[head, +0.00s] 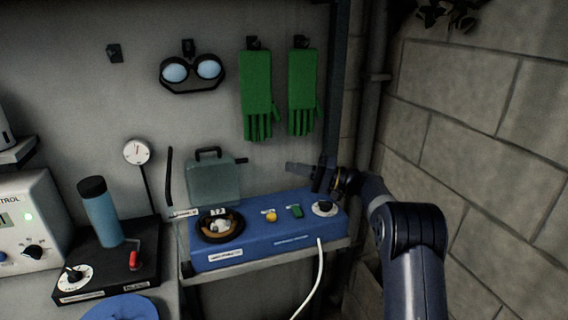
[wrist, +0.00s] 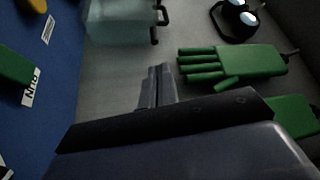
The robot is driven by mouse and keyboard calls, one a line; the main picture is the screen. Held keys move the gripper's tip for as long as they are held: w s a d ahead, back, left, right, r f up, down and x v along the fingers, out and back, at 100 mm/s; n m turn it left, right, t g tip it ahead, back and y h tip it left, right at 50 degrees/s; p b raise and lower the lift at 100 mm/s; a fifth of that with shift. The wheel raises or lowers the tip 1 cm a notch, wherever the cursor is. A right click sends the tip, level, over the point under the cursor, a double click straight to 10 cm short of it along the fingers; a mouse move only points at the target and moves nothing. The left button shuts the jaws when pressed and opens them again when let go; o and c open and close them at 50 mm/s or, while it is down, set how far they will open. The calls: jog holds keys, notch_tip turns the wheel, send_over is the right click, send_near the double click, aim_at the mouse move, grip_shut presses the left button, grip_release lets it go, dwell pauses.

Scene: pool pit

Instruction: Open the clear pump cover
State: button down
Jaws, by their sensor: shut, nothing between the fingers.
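The clear pump cover (head: 213,184) is a see-through, greenish panel with a dark handle (head: 208,153) on its top edge. It stands upright at the back left of the blue pump unit (head: 262,245), behind a dark round opening (head: 220,226) with pale pieces in it, which is uncovered. The cover also shows at the top of the wrist view (wrist: 115,22). My gripper (head: 292,166) is shut and empty above the right part of the unit, to the right of the cover and apart from it. Its closed fingers also show in the wrist view (wrist: 160,72).
A yellow knob (head: 271,216), a green switch (head: 297,211) and a dial (head: 324,208) sit on the unit. Green gloves (head: 256,85) and goggles (head: 192,72) hang behind. A blue bottle (head: 100,212) stands left. A brick wall (head: 480,130) bounds the right.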

jog(key=shift+d, duration=0.1)
jog(key=w+a+r+p, duration=0.1)
jog(key=a+p, duration=0.1)
jog(key=a, duration=0.7)
jog(key=shift+a+r, duration=0.3)
jog(key=shift+d, duration=0.1)
